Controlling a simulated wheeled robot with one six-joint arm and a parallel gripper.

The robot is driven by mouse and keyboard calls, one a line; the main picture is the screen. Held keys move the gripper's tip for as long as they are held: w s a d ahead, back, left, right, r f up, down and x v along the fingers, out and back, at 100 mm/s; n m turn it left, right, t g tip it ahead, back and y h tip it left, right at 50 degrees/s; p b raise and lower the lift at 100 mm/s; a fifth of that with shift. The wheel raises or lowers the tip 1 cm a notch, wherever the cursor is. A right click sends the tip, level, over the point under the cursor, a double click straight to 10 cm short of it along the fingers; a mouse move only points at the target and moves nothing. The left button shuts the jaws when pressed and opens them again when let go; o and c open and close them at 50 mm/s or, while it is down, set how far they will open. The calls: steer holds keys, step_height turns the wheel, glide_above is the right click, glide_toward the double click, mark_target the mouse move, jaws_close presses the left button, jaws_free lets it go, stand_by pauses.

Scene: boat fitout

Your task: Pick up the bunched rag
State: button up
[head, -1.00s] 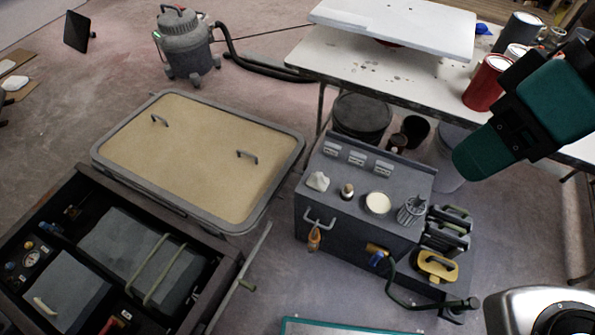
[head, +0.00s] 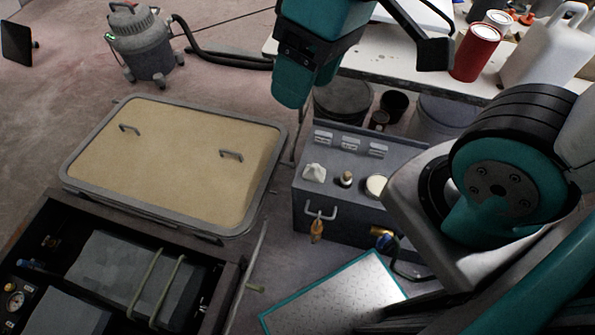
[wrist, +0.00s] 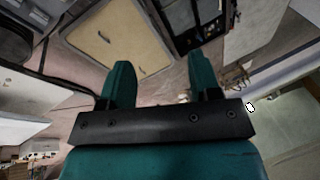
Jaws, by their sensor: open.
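A small pale crumpled lump, which looks like the bunched rag (head: 314,173), sits on the left end of the grey box's top (head: 325,187) in the head view. My gripper (head: 292,92) hangs above and behind it, well apart, in front of the white table. In the wrist view my gripper (wrist: 162,78) shows two teal fingers spread apart with nothing between them. I cannot make out the rag in the wrist view.
A small capped bottle (head: 346,179) and a round pale-topped tin (head: 376,186) stand right of the rag. My arm hides the box's right end. A tan hatch panel (head: 180,160) lies left. A red can (head: 474,52) stands on the white table (head: 395,66).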

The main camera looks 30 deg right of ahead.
steer(key=w+d+f+m+h+b, duration=0.1)
steer(key=w+d+f+m+b, duration=0.1)
steer(key=w+f+m+b, duration=0.45)
steer(key=w+d+f+m+h+b, duration=0.15)
steer(key=f+m+b, duration=0.3)
steer(key=f, duration=0.55)
steer(key=m+h+b, duration=0.3)
steer(key=m+b, duration=1.3)
steer(key=m, duration=0.1)
glide_toward(315, 166)
steer(key=shift+m+g, duration=0.3)
steer(key=f+b, duration=0.2)
steer(key=f, duration=0.1)
steer(key=d+f+b, duration=0.1)
steer(key=f+b, duration=0.1)
steer(key=shift+s, duration=0.25)
steer(key=f+b, duration=0.1)
steer(key=f, duration=0.3)
steer(key=f+b, duration=0.1)
steer(key=shift+w+d+f+b, duration=0.25)
steer(key=shift+w+f+b, duration=0.05)
steer(key=shift+f+b, duration=0.1)
steer(key=c, duration=1)
steer(key=shift+r, duration=0.15)
step_height(315, 166, up, 20)
steer(key=p, duration=0.7)
